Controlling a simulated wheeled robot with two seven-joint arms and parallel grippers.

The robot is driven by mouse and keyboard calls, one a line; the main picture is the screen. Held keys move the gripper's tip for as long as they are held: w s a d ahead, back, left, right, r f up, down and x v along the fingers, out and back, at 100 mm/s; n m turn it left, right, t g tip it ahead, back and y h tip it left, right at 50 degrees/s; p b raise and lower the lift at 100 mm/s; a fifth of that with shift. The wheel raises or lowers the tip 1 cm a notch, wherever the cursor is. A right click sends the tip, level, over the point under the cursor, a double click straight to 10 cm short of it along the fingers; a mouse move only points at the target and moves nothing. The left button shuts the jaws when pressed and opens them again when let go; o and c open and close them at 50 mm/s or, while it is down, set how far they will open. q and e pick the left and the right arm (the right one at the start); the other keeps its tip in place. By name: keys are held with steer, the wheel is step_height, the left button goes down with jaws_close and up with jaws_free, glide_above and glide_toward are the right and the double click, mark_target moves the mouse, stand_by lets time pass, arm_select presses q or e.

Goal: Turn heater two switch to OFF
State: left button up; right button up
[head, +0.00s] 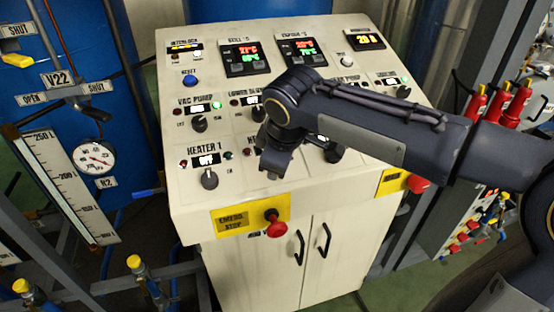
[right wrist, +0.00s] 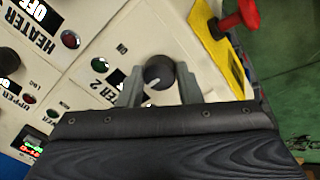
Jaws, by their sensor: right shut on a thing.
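The heater two switch is a round black knob (right wrist: 158,72) with a white pointer mark, beside the HEATER 2 label in the right wrist view. The pointer mark slants toward the lower left of that view. My right gripper (right wrist: 158,80) is shut on the knob, with one grey finger on each side. The small display next to the label is mostly hidden by a finger, so its reading cannot be told. In the head view my right gripper (head: 276,162) is at the panel's lower middle and hides the knob. My left gripper is not in view.
The sloped cream control panel (head: 178,88) carries several knobs and displays. The heater 1 knob (head: 209,180) is left of my gripper, its display reading OFF. A red emergency stop button (head: 272,216) protrudes below. A second red button (head: 418,184) is at the right.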

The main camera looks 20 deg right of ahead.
steer(key=shift+r, duration=0.1)
stand_by(0.3)
steer(key=o, duration=1)
steer(key=shift+c, duration=0.2)
steer(key=v, duration=0.7)
steer(key=shift+s+r, duration=0.2)
steer(key=shift+r, duration=0.15)
